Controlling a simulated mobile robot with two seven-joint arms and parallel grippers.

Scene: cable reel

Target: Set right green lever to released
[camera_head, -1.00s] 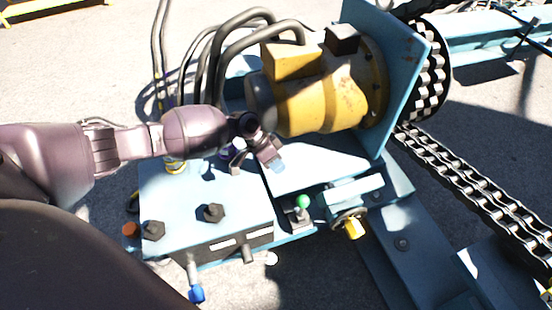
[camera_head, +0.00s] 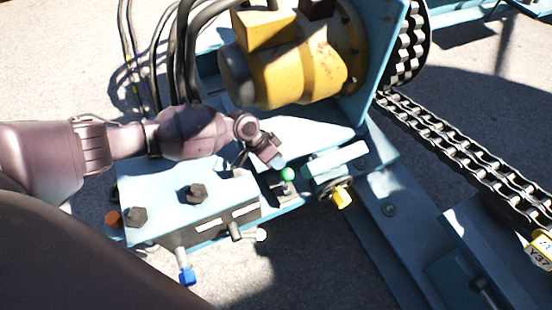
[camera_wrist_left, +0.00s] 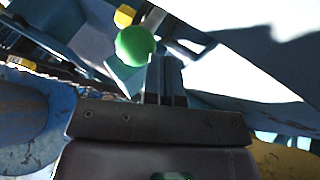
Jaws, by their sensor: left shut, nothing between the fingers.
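The green lever (camera_head: 287,174) has a round green knob and stands on the light-blue machine frame, right of the valve block. My left gripper (camera_head: 277,161) is shut and empty, its tips close beside the knob on its upper left. In the left wrist view the green knob (camera_wrist_left: 135,45) appears large, just left of the shut fingers (camera_wrist_left: 166,75). I cannot tell if they touch. The lever's shaft is mostly hidden there. My right gripper is in neither view.
A light-blue valve block (camera_head: 180,205) carries a white-tipped lever (camera_head: 260,235) and a blue-tipped one (camera_head: 186,275). A yellow-handled valve (camera_head: 341,197) is right of the green lever. A yellow motor (camera_head: 295,60) with black hoses stands behind. A chain (camera_head: 460,155) runs along the right.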

